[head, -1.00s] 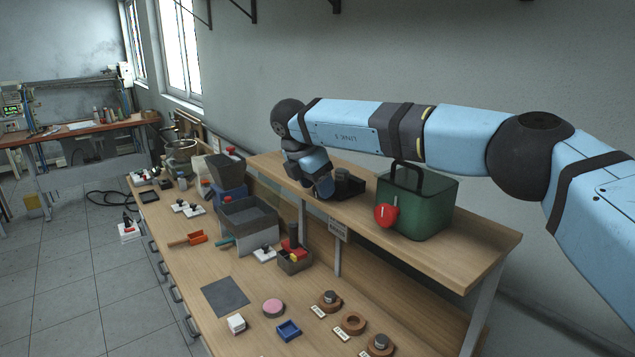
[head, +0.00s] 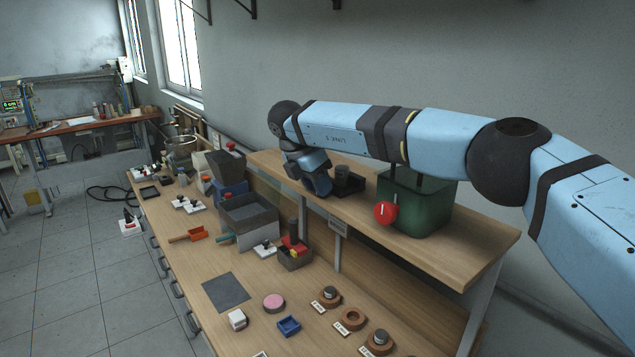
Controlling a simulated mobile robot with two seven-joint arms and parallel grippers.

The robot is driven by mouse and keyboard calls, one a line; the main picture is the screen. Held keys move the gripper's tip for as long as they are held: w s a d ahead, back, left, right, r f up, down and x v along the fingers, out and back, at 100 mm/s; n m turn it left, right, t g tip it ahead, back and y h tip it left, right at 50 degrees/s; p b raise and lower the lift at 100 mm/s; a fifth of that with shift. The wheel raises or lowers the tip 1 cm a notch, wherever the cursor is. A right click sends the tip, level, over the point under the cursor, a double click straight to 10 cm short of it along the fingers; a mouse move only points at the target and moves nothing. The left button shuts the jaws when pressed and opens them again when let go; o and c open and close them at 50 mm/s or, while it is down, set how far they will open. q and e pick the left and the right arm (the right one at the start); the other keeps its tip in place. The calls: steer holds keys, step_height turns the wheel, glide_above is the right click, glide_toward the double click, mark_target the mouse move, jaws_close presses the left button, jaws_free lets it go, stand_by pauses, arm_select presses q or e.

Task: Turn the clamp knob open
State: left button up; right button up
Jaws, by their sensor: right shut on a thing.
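My right arm reaches in from the right above the raised shelf, and its gripper (head: 324,187) points down at the shelf's back left part. It is beside a small black fixture (head: 349,183) standing on the shelf. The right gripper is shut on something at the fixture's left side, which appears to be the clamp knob. The knob itself and the fingertips are hidden by the gripper's own body. My left gripper is not in view.
A green box (head: 422,212) with a red round part (head: 386,212) on its front stands right of the fixture, under my forearm. The shelf's front right (head: 465,262) is bare. Bins, a grey mat (head: 226,292) and several small parts lie on the bench below.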

stand_by(0.3)
steer(key=o, duration=0.9)
steer(key=shift+a+r, duration=0.15)
steer(key=shift+r, duration=0.15)
steer(key=b+v, duration=0.2)
steer(key=v, duration=1.1)
steer(key=shift+r, duration=0.1)
